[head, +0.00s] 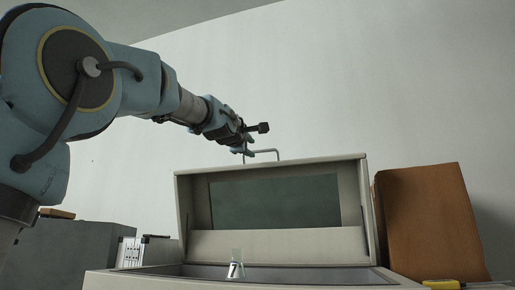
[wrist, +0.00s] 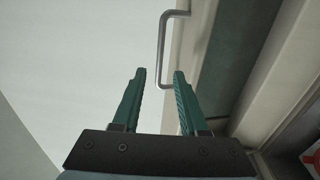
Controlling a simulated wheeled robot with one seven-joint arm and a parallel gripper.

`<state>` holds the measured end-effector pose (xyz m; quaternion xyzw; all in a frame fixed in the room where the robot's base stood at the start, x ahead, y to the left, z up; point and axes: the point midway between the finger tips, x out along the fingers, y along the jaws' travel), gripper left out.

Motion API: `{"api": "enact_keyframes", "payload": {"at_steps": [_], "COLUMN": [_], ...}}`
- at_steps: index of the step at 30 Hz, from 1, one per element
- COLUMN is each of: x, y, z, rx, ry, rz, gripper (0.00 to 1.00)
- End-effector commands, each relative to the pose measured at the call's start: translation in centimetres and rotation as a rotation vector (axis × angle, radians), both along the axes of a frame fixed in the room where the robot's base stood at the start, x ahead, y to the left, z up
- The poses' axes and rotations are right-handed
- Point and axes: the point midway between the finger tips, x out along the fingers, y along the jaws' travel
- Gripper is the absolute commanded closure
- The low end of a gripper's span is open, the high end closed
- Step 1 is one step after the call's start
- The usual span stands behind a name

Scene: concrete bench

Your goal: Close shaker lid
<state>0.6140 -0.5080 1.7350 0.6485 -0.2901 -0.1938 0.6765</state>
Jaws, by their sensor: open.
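The shaker (head: 255,278) is a pale box whose lid (head: 265,243) stands raised, with a dark window (head: 275,202). A thin grey bar handle (head: 266,151) is on the lid's top edge. My gripper (head: 247,149) is open and empty, close to the handle's left end. In the wrist view, the handle (wrist: 162,45) shows in line with the gap between the green fingers (wrist: 160,72). I cannot tell whether it lies between them or beyond them. A small clear flask (head: 236,266) marked 7 stands inside the shaker.
A brown box or board (head: 428,222) stands right of the shaker. A yellow-and-black tool (head: 441,284) lies at the lower right. A silver case (head: 143,251) and a grey cabinet (head: 80,250) are on the left.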

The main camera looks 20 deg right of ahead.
Motion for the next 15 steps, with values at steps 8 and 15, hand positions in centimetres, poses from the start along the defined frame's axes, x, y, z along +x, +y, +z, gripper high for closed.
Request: {"api": "enact_keyframes", "payload": {"at_steps": [8, 15], "x": [2.9, 5.0], "y": [-2.6, -4.3], "z": [0.7, 1.1], "rx": [0.002, 0.002], "ry": [0.001, 0.001], "rz": [-0.004, -0.002], "gripper": [0.57, 0.57]}}
